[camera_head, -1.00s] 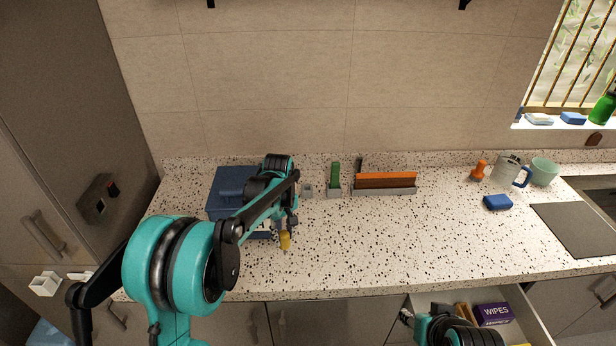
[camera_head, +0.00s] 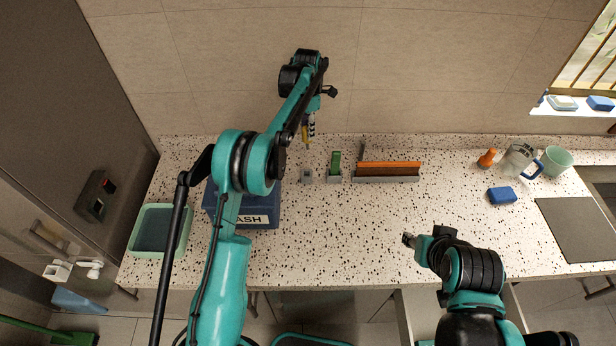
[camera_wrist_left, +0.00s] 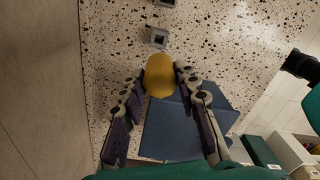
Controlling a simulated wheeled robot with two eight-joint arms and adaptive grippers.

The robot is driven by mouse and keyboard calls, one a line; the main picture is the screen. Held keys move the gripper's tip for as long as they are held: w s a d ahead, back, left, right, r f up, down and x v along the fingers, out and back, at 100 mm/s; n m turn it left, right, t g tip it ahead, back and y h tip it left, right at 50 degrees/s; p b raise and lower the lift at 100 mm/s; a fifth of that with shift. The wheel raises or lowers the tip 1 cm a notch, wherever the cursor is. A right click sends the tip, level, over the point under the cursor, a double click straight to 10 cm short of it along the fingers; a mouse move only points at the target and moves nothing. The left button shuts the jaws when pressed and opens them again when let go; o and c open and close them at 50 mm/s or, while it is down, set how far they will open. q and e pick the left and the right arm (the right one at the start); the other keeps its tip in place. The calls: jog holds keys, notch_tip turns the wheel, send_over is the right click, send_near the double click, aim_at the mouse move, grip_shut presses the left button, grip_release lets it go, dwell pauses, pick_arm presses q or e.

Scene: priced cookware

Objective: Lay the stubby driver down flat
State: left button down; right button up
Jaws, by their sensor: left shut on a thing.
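The stubby driver, with a yellow handle (camera_head: 305,133), hangs from my left gripper (camera_head: 310,124) above the back of the speckled counter, near the tiled wall. In the left wrist view the rounded yellow end (camera_wrist_left: 160,76) sits between the two fingers of my left gripper (camera_wrist_left: 162,78), which are shut on it. The rest of the driver is hidden there. My right gripper (camera_head: 411,241) is over the counter's front part, far from the driver. It is small and seen from above, so I cannot tell whether it is open.
A blue box (camera_head: 262,218) with partly hidden lettering stands left. A small grey holder (camera_head: 307,177), a green item (camera_head: 335,162) in a holder, and an orange-and-brown piece (camera_head: 388,168) in a grey rack line the back. A blue sponge (camera_head: 502,195) lies right. The middle counter is clear.

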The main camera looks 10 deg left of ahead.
pick_arm(q)
notch_tip(320, 180, down, 18)
jog(key=b, duration=0.9)
jog(key=shift+w+r, duration=0.1)
jog(key=shift+r, duration=0.05)
jog(key=shift+f, duration=0.3)
jog(key=c, duration=1.1)
grip_release()
jog(key=shift+r, duration=0.1)
